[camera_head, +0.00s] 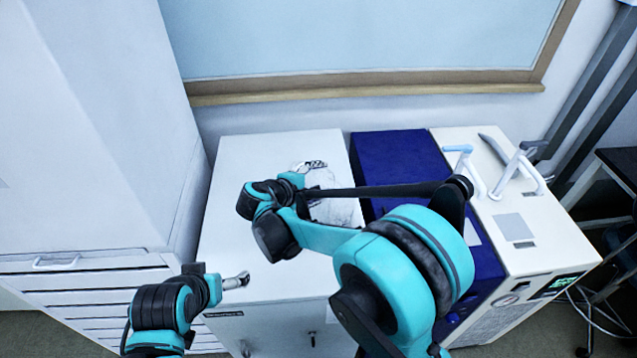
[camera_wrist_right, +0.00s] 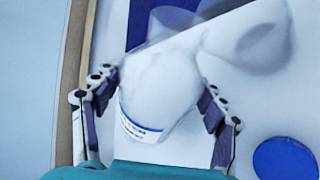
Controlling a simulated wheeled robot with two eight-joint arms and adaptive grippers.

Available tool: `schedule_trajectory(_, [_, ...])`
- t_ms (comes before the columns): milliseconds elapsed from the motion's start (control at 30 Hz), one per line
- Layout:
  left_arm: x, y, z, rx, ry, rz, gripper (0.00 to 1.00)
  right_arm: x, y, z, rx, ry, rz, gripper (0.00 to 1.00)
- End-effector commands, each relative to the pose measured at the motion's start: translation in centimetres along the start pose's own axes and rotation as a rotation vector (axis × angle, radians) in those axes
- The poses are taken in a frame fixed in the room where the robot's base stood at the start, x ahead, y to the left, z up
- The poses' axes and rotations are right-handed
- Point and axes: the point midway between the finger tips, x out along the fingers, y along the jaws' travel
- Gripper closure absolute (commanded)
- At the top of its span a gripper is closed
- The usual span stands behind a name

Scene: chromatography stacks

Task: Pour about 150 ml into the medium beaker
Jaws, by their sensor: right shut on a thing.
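My right gripper (camera_head: 314,165) is over the white bench top. In the right wrist view its two fingers (camera_wrist_right: 160,103) are shut on a clear glass vessel (camera_wrist_right: 160,80) with a blue-and-white label low on its side. The amount of liquid in it cannot be made out. Another clear glass shape (camera_wrist_right: 262,40) stands beyond it to the upper right; whether it is the medium beaker I cannot tell. In the head view the glass (camera_head: 338,210) shows only faintly beside my right arm. My left gripper (camera_head: 240,280) is near the bench's front-left edge, too small to read its fingers.
The white bench top (camera_head: 240,190) is bare on its left. A dark blue unit (camera_head: 395,150) and a white instrument (camera_head: 515,262) with handles stand to its right. A window ledge (camera_head: 360,88) runs behind. A blue disc (camera_wrist_right: 285,158) lies at lower right in the wrist view.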

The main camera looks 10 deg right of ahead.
Motion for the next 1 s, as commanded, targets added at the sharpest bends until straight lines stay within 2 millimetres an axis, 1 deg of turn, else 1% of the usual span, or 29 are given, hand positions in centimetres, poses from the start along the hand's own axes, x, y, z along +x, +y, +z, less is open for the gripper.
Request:
schedule_trajectory(267, [-0.02, 0.00, -0.02, 0.000, 0.000, 0.000, 0.04, -0.02, 0.12, 0.00, 0.003, 0.001, 0.003, 0.88])
schedule_trajectory(500, [0.03, 0.00, 0.02, 0.000, 0.000, 0.000, 0.04, -0.24, 0.44, 0.13, 0.085, 0.041, 0.032, 0.88])
schedule_trajectory(833, [0.02, 0.00, 0.01, 0.000, 0.000, 0.000, 0.04, -0.27, 0.51, 0.13, 0.091, 0.044, 0.035, 0.88])
schedule_trajectory(1000, [-0.02, 0.00, -0.01, 0.000, 0.000, 0.000, 0.04, -0.48, 0.85, 0.32, 0.143, 0.068, 0.055, 0.88])
